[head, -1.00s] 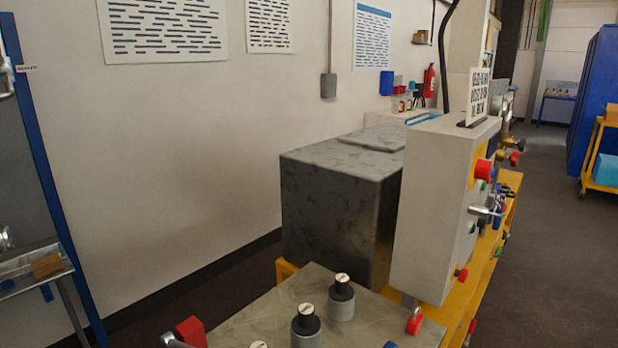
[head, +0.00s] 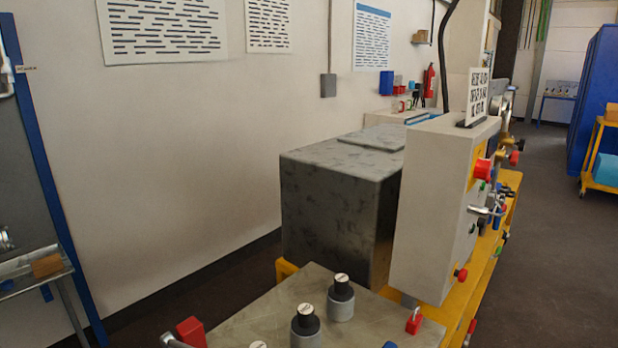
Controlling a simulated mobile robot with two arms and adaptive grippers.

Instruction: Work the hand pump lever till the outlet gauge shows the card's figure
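A white card (head: 478,96) with black lettering stands upright on top of the light grey control cabinet (head: 430,210); its lettering is too small and blurred to read. The cabinet's right face, seen edge-on, carries a red knob (head: 482,172) and a metal handle (head: 485,211); I cannot tell whether this handle is the hand pump lever. A round fitting (head: 499,102) shows behind the card; I cannot tell whether it is a gauge. Neither of my grippers is in the head view.
A dark grey tank (head: 335,215) stands behind a steel bench top (head: 260,318) bearing black-capped cylinders (head: 341,298) and a red padlock (head: 414,322). The yellow frame (head: 455,310) runs along the right. Open floor (head: 560,270) lies right of it, up to a yellow cart (head: 597,160).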

